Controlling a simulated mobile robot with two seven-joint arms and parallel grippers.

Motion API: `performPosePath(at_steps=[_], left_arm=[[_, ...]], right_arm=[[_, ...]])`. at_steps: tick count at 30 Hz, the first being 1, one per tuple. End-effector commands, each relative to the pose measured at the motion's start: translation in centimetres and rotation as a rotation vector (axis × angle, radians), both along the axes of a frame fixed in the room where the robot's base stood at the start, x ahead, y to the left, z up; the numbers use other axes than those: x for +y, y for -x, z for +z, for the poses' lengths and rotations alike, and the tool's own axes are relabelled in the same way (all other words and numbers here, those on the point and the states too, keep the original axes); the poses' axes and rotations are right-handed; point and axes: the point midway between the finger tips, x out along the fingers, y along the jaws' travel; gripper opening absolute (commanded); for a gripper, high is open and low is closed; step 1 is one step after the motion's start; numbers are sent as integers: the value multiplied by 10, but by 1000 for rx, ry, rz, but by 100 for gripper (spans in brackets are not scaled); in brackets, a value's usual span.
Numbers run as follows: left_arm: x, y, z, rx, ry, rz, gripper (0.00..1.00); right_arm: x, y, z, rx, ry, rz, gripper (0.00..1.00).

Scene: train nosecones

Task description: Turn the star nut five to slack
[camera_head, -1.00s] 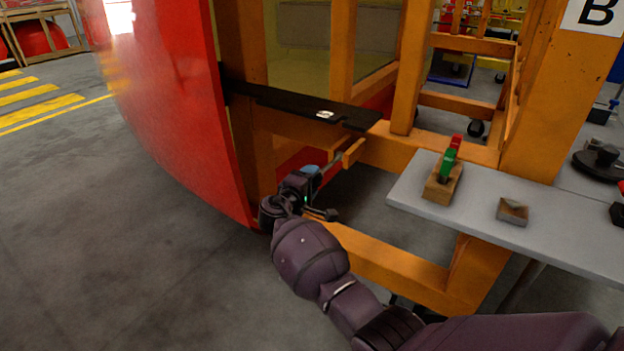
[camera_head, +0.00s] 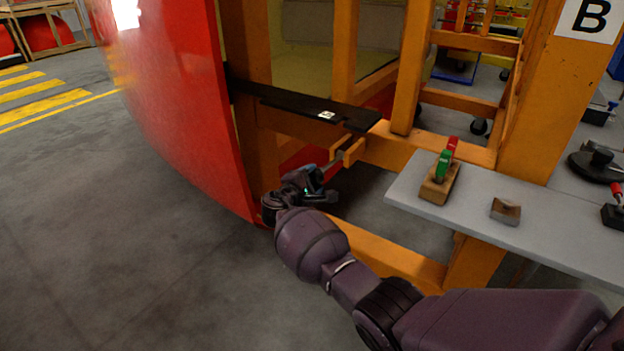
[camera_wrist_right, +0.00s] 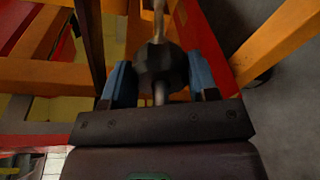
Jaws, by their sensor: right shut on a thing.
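The star nut (camera_wrist_right: 160,68) is a dark, faceted knob on a metal rod in the right wrist view. My right gripper (camera_wrist_right: 160,80) has its blue-padded fingers on either side of the nut and is shut on it. The rod runs through the nut, away from the gripper and back towards the palm. In the head view my right gripper (camera_head: 322,178) is below the black bar, beside the orange frame; the nut is too small or hidden to make out there. My left gripper is not in view.
The red nosecone shell (camera_head: 185,90) stands left of my right arm. A black bar (camera_head: 305,104) lies across the orange frame (camera_head: 400,262) above the gripper. A grey shelf (camera_head: 550,230) at right holds a wooden block with green and red handles (camera_head: 440,185) and a small block (camera_head: 506,211).

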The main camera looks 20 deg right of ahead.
Motion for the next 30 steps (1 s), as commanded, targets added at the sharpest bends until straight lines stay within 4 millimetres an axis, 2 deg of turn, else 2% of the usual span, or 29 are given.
performPosePath(at_steps=[7, 8, 12, 13, 23, 30], left_arm=[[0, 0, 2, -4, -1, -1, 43], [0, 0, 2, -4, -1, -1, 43], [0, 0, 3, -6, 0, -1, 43], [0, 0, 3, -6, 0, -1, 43], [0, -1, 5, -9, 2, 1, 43], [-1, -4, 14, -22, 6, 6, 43]], right_arm=[[0, 0, 0, 2, 2, -1, 30], [0, 0, 0, 2, 2, -1, 55], [0, 0, 0, 1, 1, 0, 77], [0, 0, 0, 1, 1, 0, 80], [2, 2, 1, -1, 1, 0, 80], [25, 22, 8, -4, -2, 2, 80]])
